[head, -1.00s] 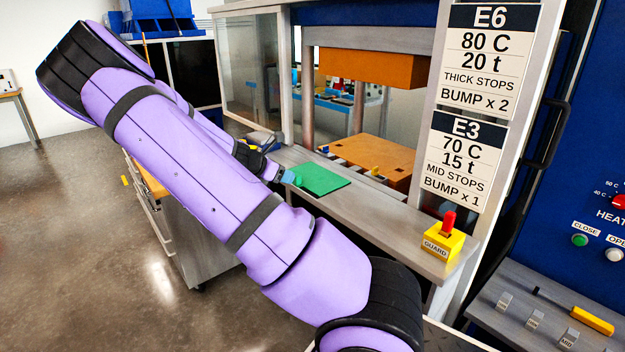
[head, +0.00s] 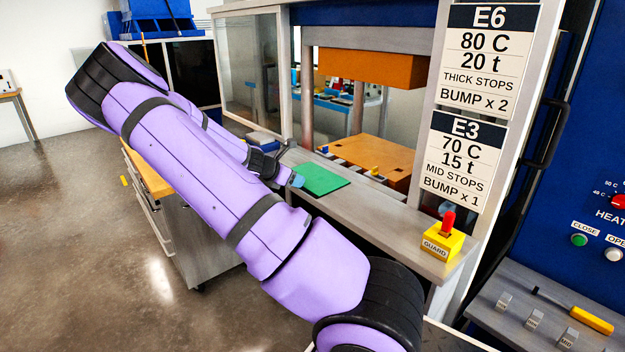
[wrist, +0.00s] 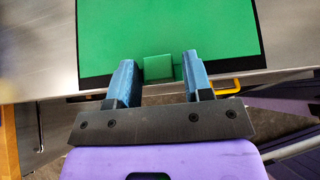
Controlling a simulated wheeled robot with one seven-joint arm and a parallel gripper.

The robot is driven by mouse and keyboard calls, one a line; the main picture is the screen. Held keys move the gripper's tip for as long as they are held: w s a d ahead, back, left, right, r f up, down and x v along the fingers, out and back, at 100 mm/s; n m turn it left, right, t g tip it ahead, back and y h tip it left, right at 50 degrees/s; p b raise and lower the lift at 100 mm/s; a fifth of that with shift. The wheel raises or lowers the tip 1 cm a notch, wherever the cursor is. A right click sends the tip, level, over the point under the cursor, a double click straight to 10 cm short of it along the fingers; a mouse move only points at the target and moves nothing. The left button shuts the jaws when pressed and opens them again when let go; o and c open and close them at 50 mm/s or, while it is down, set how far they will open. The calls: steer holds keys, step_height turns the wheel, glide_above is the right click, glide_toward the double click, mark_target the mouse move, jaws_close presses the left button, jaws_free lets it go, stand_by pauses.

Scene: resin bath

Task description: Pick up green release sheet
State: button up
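The green release sheet (head: 321,179) lies flat on the grey shelf in front of the press. In the wrist view the sheet (wrist: 168,35) fills the upper middle, with a dark border along its edge and a small green tab (wrist: 158,68) on its near side. My gripper (wrist: 159,72) is open, its two blue fingers on either side of the tab with gaps between. In the head view my gripper (head: 296,181) is at the sheet's left edge. I cannot tell its exact height over the shelf.
The grey shelf (head: 400,223) runs along the press front, with a yellow guard switch (head: 443,243) at its right end. Behind is the press's lower orange platen (head: 375,152). A metal cart (head: 200,240) stands below left. A yellow handle (wrist: 225,86) is right of my fingers.

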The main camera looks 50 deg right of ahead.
steer(key=shift+c, duration=1.2)
step_height(320, 180, up, 8)
steer(key=w+a, duration=0.2)
steer(key=a, duration=0.7)
steer(key=shift+w+a, duration=0.2)
steer(key=shift+a, duration=0.2)
